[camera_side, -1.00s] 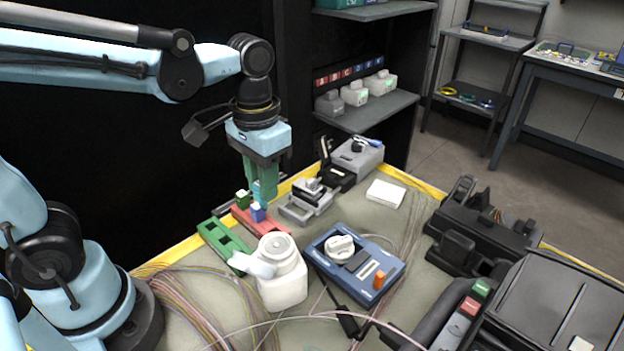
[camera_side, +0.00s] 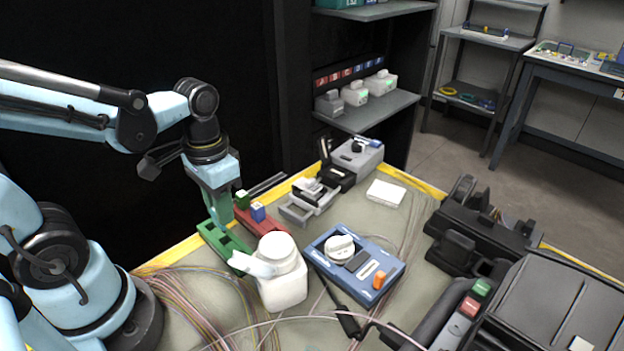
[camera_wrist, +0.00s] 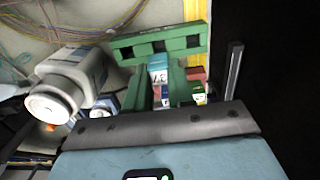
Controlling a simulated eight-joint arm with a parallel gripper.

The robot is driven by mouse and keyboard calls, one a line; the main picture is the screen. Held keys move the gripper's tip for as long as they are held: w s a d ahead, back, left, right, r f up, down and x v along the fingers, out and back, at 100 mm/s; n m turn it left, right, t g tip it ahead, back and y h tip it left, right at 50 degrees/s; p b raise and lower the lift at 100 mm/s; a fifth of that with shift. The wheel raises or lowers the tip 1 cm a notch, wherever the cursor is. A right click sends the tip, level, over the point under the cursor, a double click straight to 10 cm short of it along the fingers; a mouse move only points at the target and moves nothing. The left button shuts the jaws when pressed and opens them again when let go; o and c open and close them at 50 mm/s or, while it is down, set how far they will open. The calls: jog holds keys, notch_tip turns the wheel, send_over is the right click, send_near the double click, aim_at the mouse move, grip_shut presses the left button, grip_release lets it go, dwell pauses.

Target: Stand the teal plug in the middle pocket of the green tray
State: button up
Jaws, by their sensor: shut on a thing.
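The green tray (camera_side: 232,250) lies at the table's left edge, and the wrist view shows its row of dark pockets (camera_wrist: 190,42). My gripper (camera_side: 217,212) is over the tray's far part, its green fingers pointing down. It is shut on the teal plug (camera_wrist: 158,66), seen between the fingers in the wrist view. The plug lines up with the middle pocket there. I cannot tell whether its lower end is above the pocket or inside it. In the side view the fingers mostly hide the plug.
A red tray (camera_side: 268,226) beside the green one holds a blue plug (camera_side: 258,212) and a green plug (camera_side: 242,199). A white bottle (camera_side: 284,285) stands close to the tray's near end. A blue device (camera_side: 368,285) lies to the right. Loose fibres cover the front left.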

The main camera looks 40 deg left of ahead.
jog(key=shift+f, duration=0.3)
jog(key=shift+f, duration=1.85)
dwell(1.9)
jog(key=o, duration=1)
jog(key=shift+c, duration=0.2)
jog(key=shift+r, duration=3)
